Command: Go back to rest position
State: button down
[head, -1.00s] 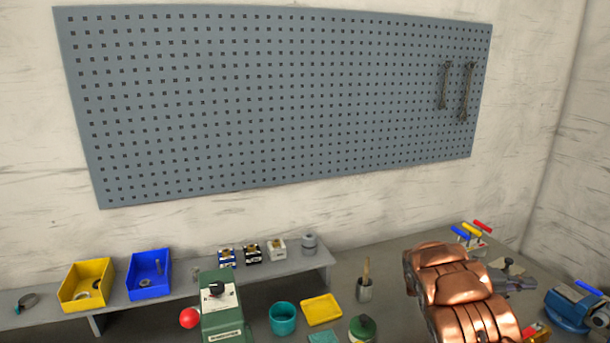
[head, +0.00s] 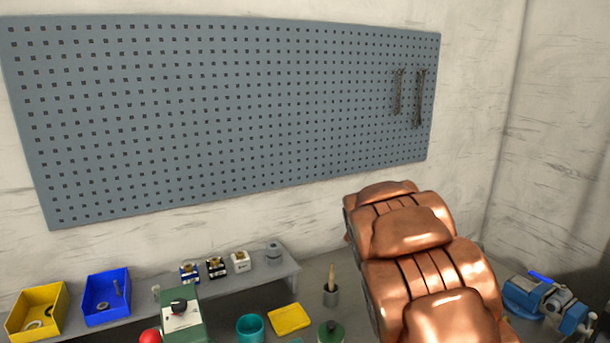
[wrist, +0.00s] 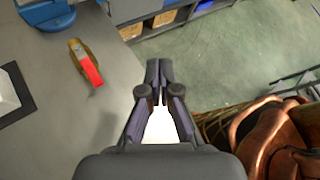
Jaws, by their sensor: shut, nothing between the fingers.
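My gripper (wrist: 160,73) shows in the wrist view with its two fingertips together and nothing between them. It hangs over the edge area of the grey bench (wrist: 55,125), with green floor (wrist: 215,55) beyond the tips. In the head view my copper-coloured arm rises at the right over the bench, and the gripper itself is not visible there.
A red-handled tool (wrist: 86,66) lies on the bench left of my gripper. A blue vise (head: 545,300) stands right of my arm. A teal cup (head: 250,328), yellow tray (head: 290,318) and brush pot (head: 331,294) stand to its left. A pegboard (head: 220,120) hangs behind.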

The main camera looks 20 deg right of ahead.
jog(key=s+a+f+m+t+y, duration=0.1)
jog(key=s+a+m+y, duration=0.2)
jog(key=a, duration=0.8)
jog(key=s+a+f+m+t+y, duration=0.1)
jog(key=s+a+m+t+y, duration=0.1)
jog(key=s+a+m, duration=0.5)
jog(key=s+a+f+m+t+y, duration=0.1)
jog(key=s+a+m+y, duration=0.3)
jog(key=a, duration=1.2)
jog(key=shift+s+f+m+t+y, duration=0.2)
jog(key=shift+s+m+t+y, duration=0.2)
jog(key=shift+s+t+y, duration=0.15)
